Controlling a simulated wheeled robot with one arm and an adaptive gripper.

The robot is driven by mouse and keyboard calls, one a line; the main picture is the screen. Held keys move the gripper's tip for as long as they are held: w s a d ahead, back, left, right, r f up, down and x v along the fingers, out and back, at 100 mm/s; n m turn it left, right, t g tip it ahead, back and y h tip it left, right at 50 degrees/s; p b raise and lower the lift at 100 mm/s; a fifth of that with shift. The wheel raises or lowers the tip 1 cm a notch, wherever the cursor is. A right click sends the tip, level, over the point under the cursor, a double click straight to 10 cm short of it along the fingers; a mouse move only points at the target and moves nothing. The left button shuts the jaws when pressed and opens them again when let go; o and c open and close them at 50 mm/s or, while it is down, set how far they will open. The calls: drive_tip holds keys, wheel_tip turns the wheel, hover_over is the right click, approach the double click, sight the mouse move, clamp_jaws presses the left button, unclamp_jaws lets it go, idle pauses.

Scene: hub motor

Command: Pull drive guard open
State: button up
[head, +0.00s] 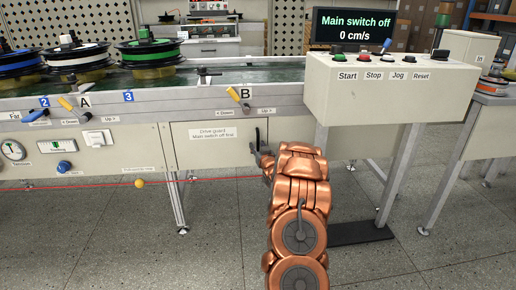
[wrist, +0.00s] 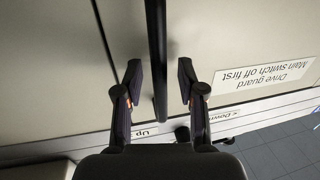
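The drive guard (head: 220,150) is a pale panel on the front of the machine, labelled "Drive guard, Main switch off first". It looks shut, flush with the front. In the wrist view, turned upside down, the guard (wrist: 220,40) fills the upper right, with its label at right. A dark upright bar (wrist: 157,50), apparently the guard's handle, runs between the fingers of my gripper (wrist: 160,82). The fingers are open, one on each side of the bar, with gaps to both. In the head view my gripper (head: 262,150) is at the guard's right edge, partly hidden by my arm.
The display (head: 359,28) reads "Main switch off, 0 cm/s". The control box (head: 390,92) with Start, Stop, Jog and Reset stands to the right. Yellow lever B (head: 233,94) sits above the guard. The floor in front is clear.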

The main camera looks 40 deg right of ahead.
clamp_jaws()
drive_tip(key=shift+a, duration=0.15)
idle(0.5)
